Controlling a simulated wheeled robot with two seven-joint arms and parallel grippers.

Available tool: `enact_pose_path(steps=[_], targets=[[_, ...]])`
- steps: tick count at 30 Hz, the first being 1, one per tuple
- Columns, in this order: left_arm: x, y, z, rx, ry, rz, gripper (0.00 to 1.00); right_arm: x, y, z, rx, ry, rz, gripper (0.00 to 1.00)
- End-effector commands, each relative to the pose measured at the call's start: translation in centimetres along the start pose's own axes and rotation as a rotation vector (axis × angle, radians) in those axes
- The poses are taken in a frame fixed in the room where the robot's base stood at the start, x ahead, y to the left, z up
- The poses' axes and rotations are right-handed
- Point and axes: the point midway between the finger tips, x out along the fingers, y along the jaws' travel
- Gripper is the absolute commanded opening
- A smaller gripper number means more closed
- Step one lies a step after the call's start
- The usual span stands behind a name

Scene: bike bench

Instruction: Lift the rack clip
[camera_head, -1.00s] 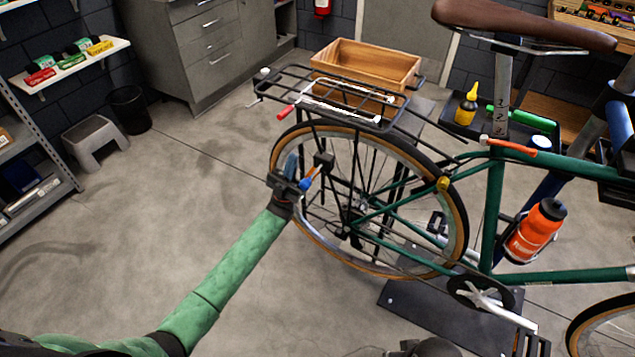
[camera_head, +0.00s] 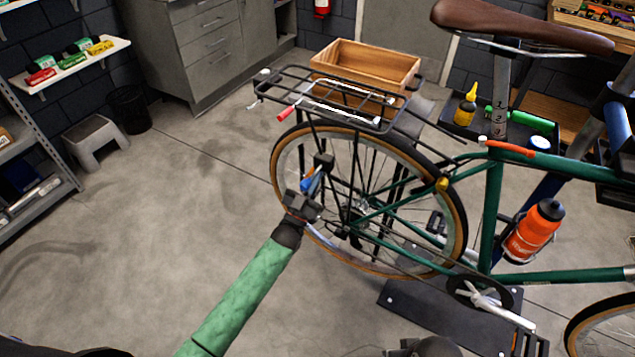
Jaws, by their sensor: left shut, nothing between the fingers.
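The rack clip is a pale bar with a red tip (camera_head: 286,112), lying along the top of the black rear rack (camera_head: 372,126). The clip lies low against the rack, with its red end at the rack's left side. My left gripper (camera_head: 313,180) is shut and empty, beside the bicycle's rear wheel (camera_head: 277,160). It is well below the clip and a little to its right in the picture, clear of it. Its fingers point upward, close to a small black block on the wheel's near side.
A wooden crate (camera_head: 372,60) stands behind the rack. A tray with a yellow bottle (camera_head: 466,106) is beyond the bicycle. The saddle (camera_head: 520,28) is at the upper right. A step stool (camera_head: 95,140) and shelving are at left. The floor left of the wheel is clear.

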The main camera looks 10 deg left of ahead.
Motion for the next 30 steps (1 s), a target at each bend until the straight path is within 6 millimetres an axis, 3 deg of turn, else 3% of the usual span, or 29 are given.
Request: enact_pose_path(steps=[16,24,30], targets=[[-0.9,0.9,1.1,-0.008,-0.132,-0.012,0.00,-0.1,0.0,0.0,0.000,0.000,0.000,0.36],[-2.3,0.8,6.6,0.002,-0.447,-0.015,0.00,-0.1,0.0,0.0,0.000,-0.002,0.000,0.36],[-3.5,1.1,8.7,0.015,-0.716,-0.012,0.00,-0.1,0.0,0.0,0.000,-0.003,0.001,0.36]])
